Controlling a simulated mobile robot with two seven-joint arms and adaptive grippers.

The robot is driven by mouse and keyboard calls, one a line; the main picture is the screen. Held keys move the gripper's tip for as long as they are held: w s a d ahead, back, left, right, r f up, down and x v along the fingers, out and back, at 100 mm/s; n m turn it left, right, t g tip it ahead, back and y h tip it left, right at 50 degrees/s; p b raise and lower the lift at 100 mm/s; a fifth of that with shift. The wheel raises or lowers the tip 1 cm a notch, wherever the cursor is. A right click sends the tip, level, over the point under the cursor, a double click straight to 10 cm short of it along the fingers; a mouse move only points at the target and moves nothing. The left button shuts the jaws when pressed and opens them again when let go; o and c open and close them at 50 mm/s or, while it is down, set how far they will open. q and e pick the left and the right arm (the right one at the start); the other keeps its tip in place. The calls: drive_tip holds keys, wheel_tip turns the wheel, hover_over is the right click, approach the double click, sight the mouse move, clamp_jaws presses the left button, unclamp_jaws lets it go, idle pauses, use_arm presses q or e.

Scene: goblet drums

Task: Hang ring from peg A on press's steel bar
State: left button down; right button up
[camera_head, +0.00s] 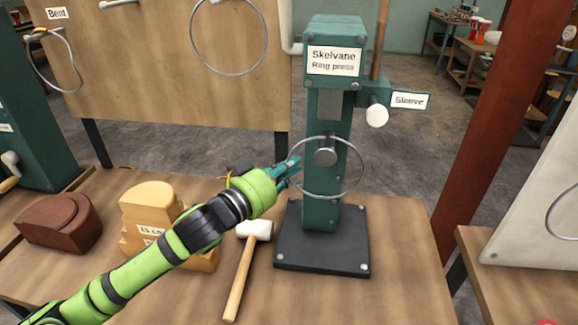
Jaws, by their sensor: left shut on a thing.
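A thin steel ring (361,178) is in front of the green press (320,210) labelled "Skelvane Ring press". My left gripper (294,168) is shut on the ring's left side. The press's short steel bar (326,152) sticks out toward me. In the picture the bar lies inside the ring's upper part, with the ring's top edge just above it. I cannot tell whether the ring touches the bar or how far along the bar it sits. Peg A's label is not readable in view. My right gripper is not in view.
A mallet (238,278) lies on the bench (400,280) beside the press base. Stepped wooden blocks (150,205) and a brown block (60,222) stand left. Another ring (228,74) hangs on the board (160,70) behind.

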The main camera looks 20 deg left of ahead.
use_arm(q)
drive_tip(key=c, duration=1.3)
unclamp_jaws()
drive_tip(key=shift+s, duration=0.1)
drive_tip(key=shift+v, duration=3.7)
